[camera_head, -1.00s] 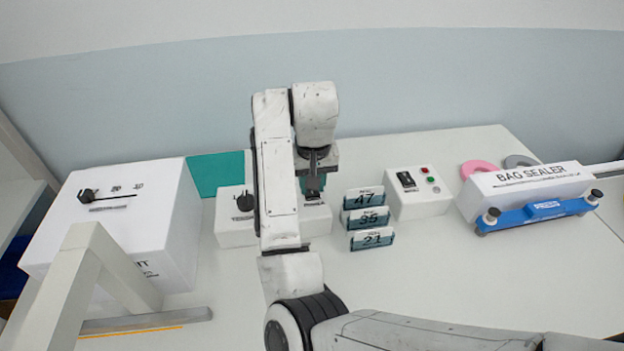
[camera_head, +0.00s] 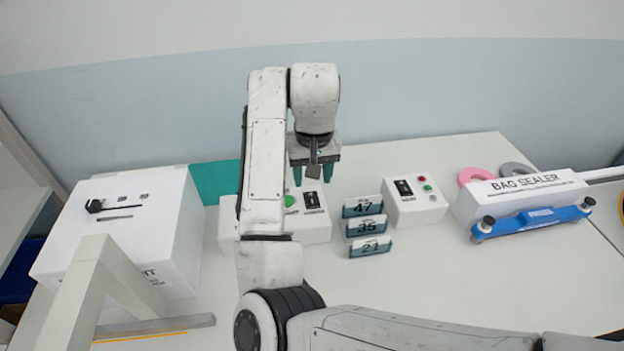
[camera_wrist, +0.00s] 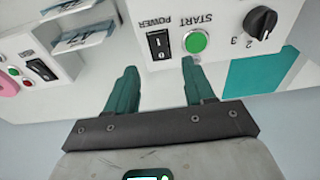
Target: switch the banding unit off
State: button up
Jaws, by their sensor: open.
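My gripper (camera_head: 313,174) is open and empty, with two teal fingers above a low white control box (camera_head: 312,233). In the wrist view, seen upside down, my gripper (camera_wrist: 159,68) points at that box's front panel (camera_wrist: 220,58). The panel carries a black rocker switch (camera_wrist: 158,45) marked POWER, a green START button (camera_wrist: 195,41) and a black numbered knob (camera_wrist: 262,22). The switch (camera_head: 312,200) and button (camera_head: 291,201) also show in the head view. No finger visibly touches the switch. Which way it is set is unclear. I cannot read a banding unit name on this box; my arm hides part of it.
Stacked number cards (camera_head: 362,226) stand right of the box. Beyond is a smaller white switch box (camera_head: 415,211) with red and green buttons, then the bag sealer (camera_head: 520,197). A large white box (camera_head: 125,240) with a black slider lever stands left. The front right table is clear.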

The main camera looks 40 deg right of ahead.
jog(key=shift+s+a+r+p, duration=0.15)
jog(key=shift+r+p, duration=0.1)
jog(key=shift+r, duration=0.85)
jog(key=shift+s+r+p, duration=0.1)
jog(key=shift+r+p, duration=0.1)
jog(key=shift+r, duration=0.9)
